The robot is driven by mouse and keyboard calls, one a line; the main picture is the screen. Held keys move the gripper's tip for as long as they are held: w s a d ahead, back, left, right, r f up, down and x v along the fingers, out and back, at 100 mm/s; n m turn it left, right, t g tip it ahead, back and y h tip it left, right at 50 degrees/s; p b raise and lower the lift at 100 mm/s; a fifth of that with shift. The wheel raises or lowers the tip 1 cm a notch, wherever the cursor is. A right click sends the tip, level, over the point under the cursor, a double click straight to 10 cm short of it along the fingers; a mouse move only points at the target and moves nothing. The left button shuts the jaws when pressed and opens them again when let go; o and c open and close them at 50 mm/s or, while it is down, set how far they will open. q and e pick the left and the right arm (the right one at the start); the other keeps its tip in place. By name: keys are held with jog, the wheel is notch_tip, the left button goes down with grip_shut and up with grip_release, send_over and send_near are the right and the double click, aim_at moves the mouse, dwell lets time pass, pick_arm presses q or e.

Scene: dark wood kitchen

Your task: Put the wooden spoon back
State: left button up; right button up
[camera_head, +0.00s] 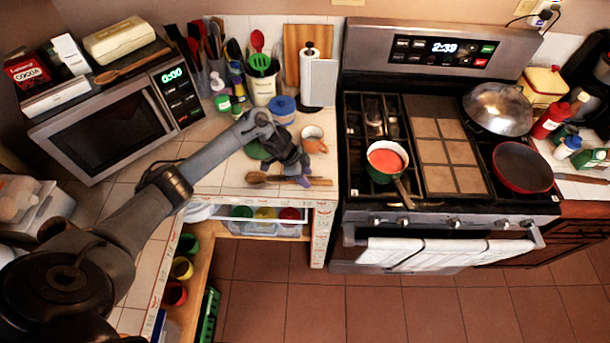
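A wooden spoon (262,178) lies along the front edge of the tiled counter, left of the stove. My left gripper (298,179) points down over the middle of this spoon and hides part of it. Whether its fingers are apart or closed on the spoon is too small to tell. A second wooden spoon (133,65) lies on top of the microwave. A white utensil crock (263,90) with a green slotted spoon and a red spoon stands at the back of the counter. My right gripper is out of the picture.
An orange mug (314,139), a blue-lidded container (282,108) and a paper towel holder (318,84) stand behind the gripper. The microwave (112,125) is at left. A saucepan (385,160) sits on the stove, its handle toward the front. Open shelves lie below the counter.

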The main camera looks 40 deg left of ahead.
pick_arm(q)
jog(key=shift+s+a+r, duration=0.1)
jog(key=shift+a+r, duration=0.1)
jog(key=shift+r, duration=0.45)
jog(key=p+v, duration=0.2)
jog(key=v, duration=0.8)
jog(key=s+d+f+t+y, duration=0.15)
jog(key=d+f, duration=0.25)
jog(key=d, duration=0.5)
jog(key=s+d+f+t, duration=0.2)
jog(key=d+f, duration=0.1)
jog(key=d, duration=0.7)
jog(key=s+d+r+n+g+y, duration=0.1)
jog(key=s+r+n, duration=0.1)
jog(key=s, duration=0.8)
jog(key=s+d+r+n+g+y, duration=0.1)
jog(key=s+n, duration=0.4)
jog(key=s, duration=0.6)
jog(key=shift+r+n+g, duration=0.3)
jog(key=shift+r+g, duration=0.25)
jog(key=shift+r, duration=0.4)
